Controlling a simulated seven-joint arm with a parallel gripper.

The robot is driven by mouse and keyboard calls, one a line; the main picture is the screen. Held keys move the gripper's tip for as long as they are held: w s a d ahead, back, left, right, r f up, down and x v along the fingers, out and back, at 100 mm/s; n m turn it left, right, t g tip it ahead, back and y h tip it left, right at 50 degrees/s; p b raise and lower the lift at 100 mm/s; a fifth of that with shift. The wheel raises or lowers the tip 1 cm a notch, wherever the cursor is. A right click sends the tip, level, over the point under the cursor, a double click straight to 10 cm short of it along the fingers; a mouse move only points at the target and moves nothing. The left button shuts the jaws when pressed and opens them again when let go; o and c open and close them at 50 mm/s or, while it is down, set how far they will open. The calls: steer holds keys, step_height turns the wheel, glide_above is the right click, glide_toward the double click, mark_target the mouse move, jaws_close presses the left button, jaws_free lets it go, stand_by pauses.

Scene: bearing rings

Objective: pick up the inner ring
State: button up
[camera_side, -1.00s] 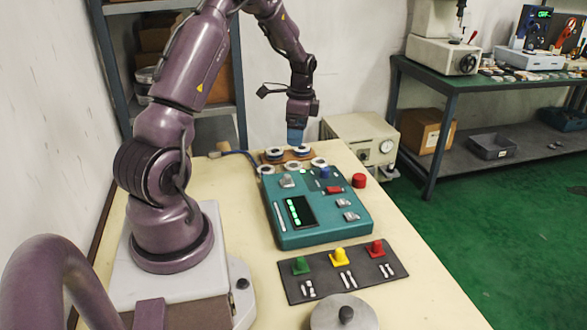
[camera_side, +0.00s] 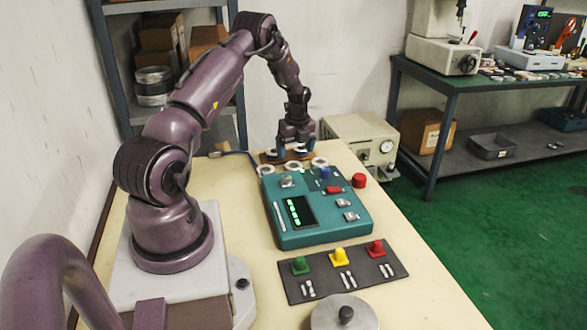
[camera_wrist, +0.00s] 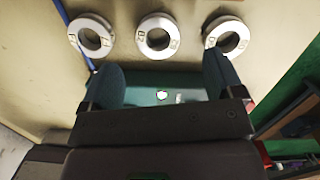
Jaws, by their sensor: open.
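My gripper (camera_side: 292,152) is low over the brown board at the far end of the bench, pointing down. In the wrist view its two dark blue fingers (camera_wrist: 162,75) are wide apart with nothing between them. Three pale metal rings show in a row ahead of the fingers: a left ring (camera_wrist: 107,42), a middle ring (camera_wrist: 142,38) and a right ring (camera_wrist: 242,38). They carry small marks that I cannot read surely. I cannot tell which is the inner ring.
A teal control box (camera_side: 290,238) stands just in front of the rings. A red knob (camera_side: 359,181) is right of it. A dark plate (camera_side: 297,291) with coloured buttons lies nearer. A blue cable (camera_wrist: 76,38) runs by the left ring.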

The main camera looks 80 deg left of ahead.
mark_target(294, 163)
steer(key=f, duration=0.5)
steer(key=shift+s+a+f, duration=0.2)
steer(key=shift+a+f, duration=0.1)
steer(key=shift+c, duration=0.3)
steer(key=c, duration=1.1)
